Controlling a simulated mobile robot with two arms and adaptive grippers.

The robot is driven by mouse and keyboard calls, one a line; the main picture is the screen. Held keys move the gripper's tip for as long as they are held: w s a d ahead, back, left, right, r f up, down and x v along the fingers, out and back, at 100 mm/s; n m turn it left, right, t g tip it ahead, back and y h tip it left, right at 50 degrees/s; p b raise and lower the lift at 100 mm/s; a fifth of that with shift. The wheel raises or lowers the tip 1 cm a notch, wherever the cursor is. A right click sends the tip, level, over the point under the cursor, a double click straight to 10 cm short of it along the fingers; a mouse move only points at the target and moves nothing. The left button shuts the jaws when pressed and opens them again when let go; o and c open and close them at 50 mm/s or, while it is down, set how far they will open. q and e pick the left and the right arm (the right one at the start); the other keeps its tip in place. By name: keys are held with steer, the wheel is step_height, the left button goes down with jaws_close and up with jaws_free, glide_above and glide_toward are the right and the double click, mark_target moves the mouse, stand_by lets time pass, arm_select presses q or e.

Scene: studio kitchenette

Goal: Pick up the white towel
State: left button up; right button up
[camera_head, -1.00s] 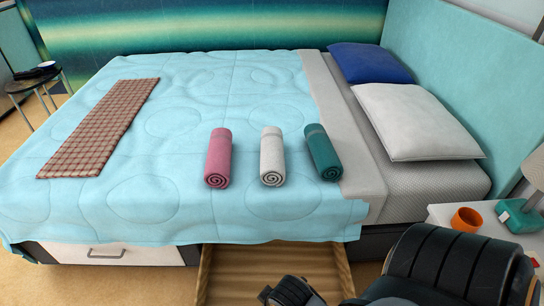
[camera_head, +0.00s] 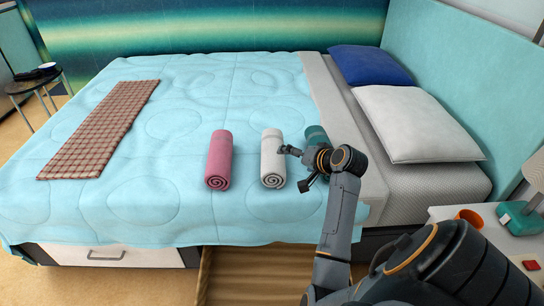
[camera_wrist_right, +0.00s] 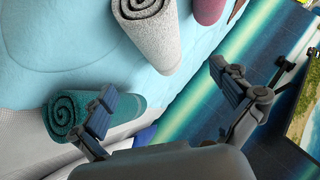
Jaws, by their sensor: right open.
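The white towel (camera_head: 272,160) is rolled up and lies on the bed between the pink and teal rolls. It also shows at the top of the right wrist view (camera_wrist_right: 155,32), beyond my fingers. My right gripper (camera_head: 296,166) is over the bed at the right side of the white towel, in front of the teal towel. In the right wrist view the gripper (camera_wrist_right: 160,105) is open, its two fingers apart with nothing between them. I cannot tell whether a finger touches the white towel. My left gripper is in neither view.
The pink towel (camera_head: 219,160) lies left of the white one. The teal towel (camera_head: 316,134) is mostly hidden behind my right arm. A checked cloth (camera_head: 101,128) lies at the bed's left. Pillows (camera_head: 418,121) are at the right. A nightstand (camera_head: 440,213) stands at the lower right.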

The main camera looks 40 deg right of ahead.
mark_target(281, 156)
steer(key=shift+m, duration=0.3)
steer(key=x, duration=0.2)
steer(key=b+x, duration=0.1)
steer(key=x, duration=0.2)
steer(key=b+x, duration=0.1)
steer(key=x, duration=0.1)
steer(key=shift+w+d, duration=0.45)
steer(key=b+x, duration=0.1)
steer(key=x, duration=0.4)
steer(key=shift+f+b, duration=0.2)
steer(key=shift+b, duration=0.1)
steer(key=shift+w+f, duration=0.15)
steer(key=shift+w, duration=0.25)
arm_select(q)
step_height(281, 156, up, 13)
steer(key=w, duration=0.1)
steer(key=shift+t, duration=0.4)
arm_select(e)
steer(key=c, duration=1.2)
